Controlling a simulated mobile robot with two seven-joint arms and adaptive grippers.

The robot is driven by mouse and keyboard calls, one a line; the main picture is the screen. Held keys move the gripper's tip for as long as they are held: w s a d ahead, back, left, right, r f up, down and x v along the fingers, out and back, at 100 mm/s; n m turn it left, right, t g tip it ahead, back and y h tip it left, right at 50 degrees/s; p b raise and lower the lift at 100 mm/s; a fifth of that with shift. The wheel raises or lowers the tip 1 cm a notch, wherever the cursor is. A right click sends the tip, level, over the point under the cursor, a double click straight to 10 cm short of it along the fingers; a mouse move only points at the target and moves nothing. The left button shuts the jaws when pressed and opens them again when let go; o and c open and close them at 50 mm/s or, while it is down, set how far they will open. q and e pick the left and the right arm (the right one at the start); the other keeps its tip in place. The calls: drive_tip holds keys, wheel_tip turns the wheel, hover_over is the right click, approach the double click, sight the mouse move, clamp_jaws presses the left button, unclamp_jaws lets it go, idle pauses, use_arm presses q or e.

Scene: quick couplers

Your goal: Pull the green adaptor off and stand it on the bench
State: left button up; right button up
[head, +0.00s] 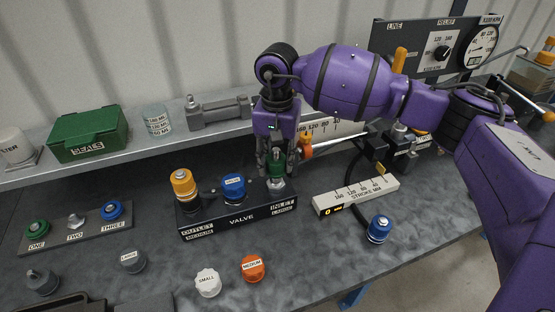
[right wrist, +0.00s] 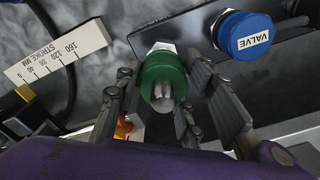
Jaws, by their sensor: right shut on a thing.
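The green adaptor (head: 276,182) is at the inlet end of the black valve block (head: 222,222). In the right wrist view the green adaptor (right wrist: 162,78) shows its green collar and a steel tip pointing toward the camera, with a steel hex part behind it. My right gripper (head: 277,165) reaches down from above, its fingers shut around the adaptor; they also show on both sides of it in the right wrist view (right wrist: 160,98). The adaptor looks upright and at the inlet port; its lower end is hidden. My left gripper is not in view.
A yellow coupler (head: 183,182) and a blue valve cap (head: 233,186) stand on the block. A stroke scale (head: 355,195) and blue coupler (head: 379,229) are to the right. White small (head: 208,282) and orange medium (head: 253,268) caps stand in front. Bench between them is bare.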

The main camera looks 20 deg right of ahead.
sight(277, 150)
drive_tip(key=shift+r+p, duration=0.5)
drive_tip(key=shift+r, duration=1.5)
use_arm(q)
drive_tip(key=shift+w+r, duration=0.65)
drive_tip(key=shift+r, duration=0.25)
